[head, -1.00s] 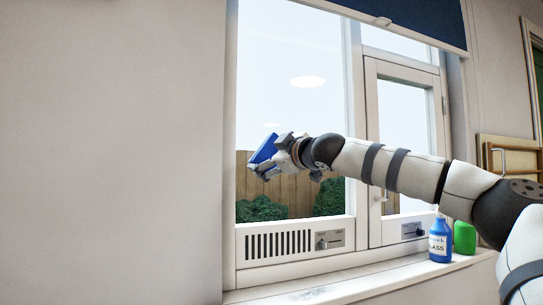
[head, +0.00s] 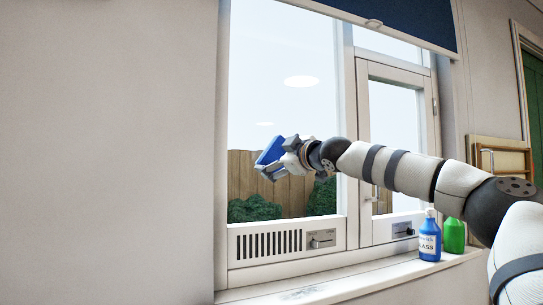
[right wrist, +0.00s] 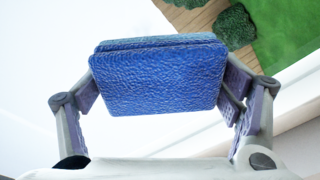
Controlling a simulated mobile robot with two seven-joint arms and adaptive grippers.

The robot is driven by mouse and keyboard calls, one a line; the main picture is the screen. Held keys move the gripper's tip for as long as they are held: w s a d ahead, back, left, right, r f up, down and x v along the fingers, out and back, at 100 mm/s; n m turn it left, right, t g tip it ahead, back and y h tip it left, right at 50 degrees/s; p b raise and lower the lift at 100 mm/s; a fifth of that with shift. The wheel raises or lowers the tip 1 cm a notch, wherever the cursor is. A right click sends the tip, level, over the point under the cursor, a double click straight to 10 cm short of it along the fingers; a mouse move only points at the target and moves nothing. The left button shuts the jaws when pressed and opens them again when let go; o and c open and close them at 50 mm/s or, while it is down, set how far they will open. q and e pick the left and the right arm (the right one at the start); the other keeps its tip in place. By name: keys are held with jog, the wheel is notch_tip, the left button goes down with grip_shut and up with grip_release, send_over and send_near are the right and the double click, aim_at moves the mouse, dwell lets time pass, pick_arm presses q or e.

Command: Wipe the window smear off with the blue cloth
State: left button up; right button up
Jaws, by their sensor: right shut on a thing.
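The blue cloth (head: 270,151) is a thick folded pad held in my right gripper (head: 272,168), in front of the large left window pane (head: 285,60). In the right wrist view the cloth (right wrist: 160,78) sits between the two fingers of the right gripper (right wrist: 160,95), which are shut on its sides. I cannot tell whether the cloth touches the glass. No smear stands out clearly; pale ovals (head: 302,81) show high on the pane and may be light reflections. My left gripper is not in view.
A dark blue blind (head: 400,18) hangs above. A vent with a slider (head: 270,243) lies below the pane. The wall at left is bare.

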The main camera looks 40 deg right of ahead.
aim_at(257, 155)
jog(key=shift+s+d, duration=0.25)
jog(key=shift+d, duration=0.65)
jog(key=shift+s+d, duration=0.25)
jog(key=shift+d, duration=0.6)
jog(key=shift+w+a, duration=0.25)
jog(key=shift+a, duration=0.45)
jog(key=shift+w+a, duration=0.2)
jog(key=shift+a, duration=0.5)
jog(key=shift+w+a, duration=0.25)
jog(key=shift+a, duration=0.45)
jog(key=a, duration=0.1)
jog(key=w+a, duration=0.1)
jog(key=shift+w+a+f, duration=0.1)
jog(key=shift+a+f, duration=0.1)
jog(key=shift+a, duration=0.15)
jog(key=shift+a+b, duration=0.25)
jog(key=shift+b, duration=0.05)
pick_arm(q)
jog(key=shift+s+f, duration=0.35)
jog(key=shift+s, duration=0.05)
pick_arm(e)
jog(key=shift+r, duration=0.2)
jog(key=shift+s+a, duration=0.1)
jog(key=shift+s, duration=0.1)
